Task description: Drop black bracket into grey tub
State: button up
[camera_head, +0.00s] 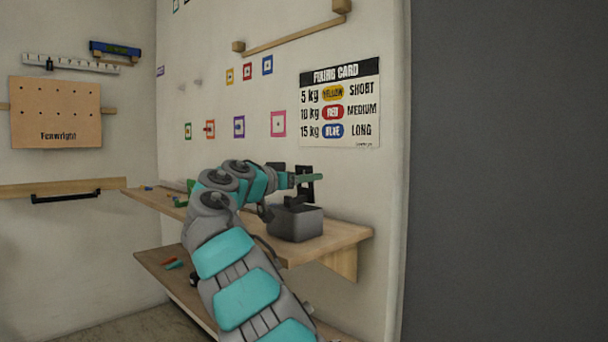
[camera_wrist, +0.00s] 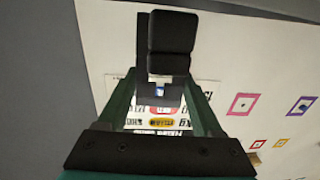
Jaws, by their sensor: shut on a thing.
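The black bracket (camera_head: 306,188) is held upright in my gripper (camera_head: 308,178), over the grey tub. In the wrist view, the bracket (camera_wrist: 172,45) stands as a dark, blocky piece between the green fingers of my gripper (camera_wrist: 160,88), which are shut on it. The grey tub (camera_head: 295,226) sits on the upper wooden shelf near its right end. The bracket is above the tub's opening, its lower part close to the rim; I cannot tell whether it touches. The tub's inside is hidden from the head camera.
The upper shelf (camera_head: 340,238) runs along the wall, with small items at its left end. A lower shelf (camera_head: 160,262) holds small coloured pieces. A fixing card (camera_head: 340,103) hangs on the wall behind the tub. A dark grey surface (camera_head: 508,170) fills the right side.

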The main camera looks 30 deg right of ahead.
jog(key=shift+f+b, duration=0.75)
jog(key=shift+f, duration=0.65)
jog(key=o, duration=1.6)
jog(key=shift+c, duration=0.2)
jog(key=shift+s+a, duration=0.1)
jog(key=b, duration=0.1)
send_over(294, 221)
jog(key=w+a, duration=0.1)
jog(key=w, duration=0.3)
jog(key=shift+w+a, duration=0.1)
jog(key=shift+a, duration=0.05)
